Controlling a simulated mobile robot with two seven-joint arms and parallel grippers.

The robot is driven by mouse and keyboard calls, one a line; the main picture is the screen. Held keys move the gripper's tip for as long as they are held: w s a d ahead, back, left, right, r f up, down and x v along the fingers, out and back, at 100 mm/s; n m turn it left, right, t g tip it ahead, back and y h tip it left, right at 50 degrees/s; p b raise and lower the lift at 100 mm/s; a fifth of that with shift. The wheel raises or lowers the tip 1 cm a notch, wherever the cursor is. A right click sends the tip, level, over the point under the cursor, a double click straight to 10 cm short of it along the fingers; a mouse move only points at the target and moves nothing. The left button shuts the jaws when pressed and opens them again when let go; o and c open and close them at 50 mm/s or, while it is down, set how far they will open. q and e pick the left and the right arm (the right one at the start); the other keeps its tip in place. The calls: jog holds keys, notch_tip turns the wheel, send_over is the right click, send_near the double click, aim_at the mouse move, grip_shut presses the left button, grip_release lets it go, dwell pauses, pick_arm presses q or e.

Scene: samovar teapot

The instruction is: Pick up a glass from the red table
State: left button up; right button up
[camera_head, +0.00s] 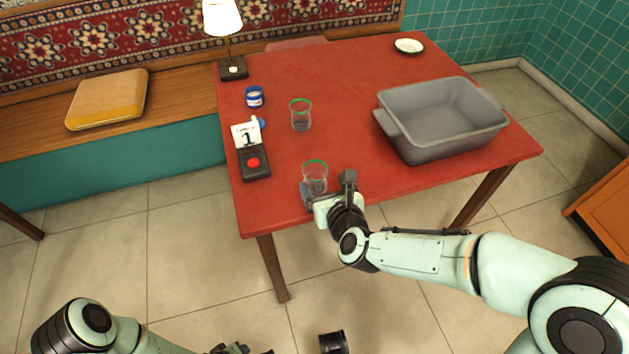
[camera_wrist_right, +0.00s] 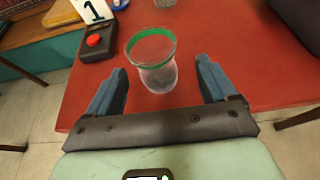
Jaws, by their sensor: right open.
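A clear glass with a green rim (camera_head: 315,175) stands upright near the front edge of the red table (camera_head: 340,80). It also shows in the right wrist view (camera_wrist_right: 156,65), between and just beyond my fingertips. A second green-rimmed glass (camera_head: 301,116) stands farther back on the table. My right gripper (camera_head: 328,188) is open at the table's front edge, its fingers toward the nearer glass. In the right wrist view the fingers (camera_wrist_right: 160,80) are wide apart with nothing between them at the base. My left arm shows at the bottom left of the head view; its gripper's jaws are unclear.
A grey tub (camera_head: 440,145) takes up the table's right side. A black box with a red button (camera_head: 255,163) and a number card (camera_head: 246,135) stand left. A blue-white cup (camera_head: 254,97), lamp (camera_head: 222,18) and white saucer (camera_head: 408,46) are farther back.

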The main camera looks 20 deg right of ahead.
aim_at(318, 183)
jog(key=x, duration=0.5)
jog(key=shift+s+a+f, duration=0.15)
jog(key=shift+a+f, duration=0.1)
jog(key=shift+a, duration=0.15)
jog(key=shift+w+f, duration=0.15)
jog(key=shift+w, duration=0.3)
pick_arm(q)
jog(key=shift+w+a+f, duration=0.2)
jog(key=shift+w, duration=0.2)
pick_arm(e)
jog(key=c, duration=1.1)
